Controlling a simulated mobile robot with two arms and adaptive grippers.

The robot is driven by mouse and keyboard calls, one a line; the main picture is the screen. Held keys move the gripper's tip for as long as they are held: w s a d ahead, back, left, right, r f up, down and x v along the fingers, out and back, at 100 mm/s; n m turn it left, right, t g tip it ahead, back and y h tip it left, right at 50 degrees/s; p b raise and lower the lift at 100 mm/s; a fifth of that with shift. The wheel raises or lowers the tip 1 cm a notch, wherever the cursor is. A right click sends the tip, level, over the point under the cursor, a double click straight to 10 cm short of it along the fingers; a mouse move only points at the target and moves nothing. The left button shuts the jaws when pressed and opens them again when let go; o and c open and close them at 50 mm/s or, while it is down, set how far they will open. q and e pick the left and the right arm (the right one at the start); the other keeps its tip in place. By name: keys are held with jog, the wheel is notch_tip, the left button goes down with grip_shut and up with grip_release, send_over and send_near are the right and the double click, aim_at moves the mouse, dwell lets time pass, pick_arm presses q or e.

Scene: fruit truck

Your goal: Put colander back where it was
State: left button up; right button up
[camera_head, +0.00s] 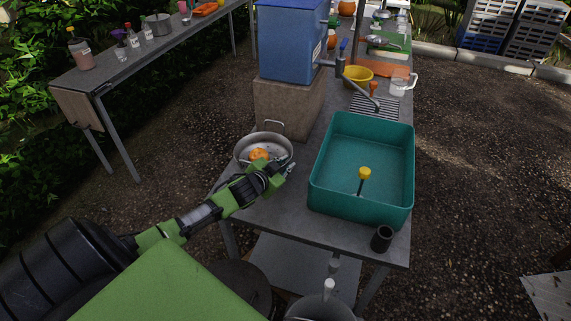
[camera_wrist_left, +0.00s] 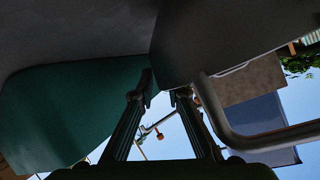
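A round metal pan-like vessel (camera_head: 241,158) with loop handles, perhaps the colander, stands at the table's left edge beside the concrete block. Holes in it cannot be made out. An orange fruit (camera_head: 259,154) lies inside it. My left gripper (camera_head: 284,173) is at its near right side, partly covering it. In the left wrist view, my left fingertips (camera_wrist_left: 163,92) are a small gap apart, close to a grey surface. A thick metal handle (camera_wrist_left: 213,108) runs just right of them. Whether they pinch the rim or handle cannot be told. My right gripper is not in view.
A teal basin (camera_head: 337,183) with a yellow-topped stem stands right of the vessel. A black cup (camera_head: 381,239) is at the table's front right corner. A blue water tank (camera_head: 290,45) on a concrete block (camera_head: 288,105) stands behind. A yellow bowl (camera_head: 356,77) is farther back.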

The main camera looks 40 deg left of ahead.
pick_arm(q)
jog(key=shift+r, duration=0.15)
jog(key=v, duration=1.2)
jog(key=shift+b, duration=0.3)
jog(key=shift+s+d, duration=0.1)
dwell(0.3)
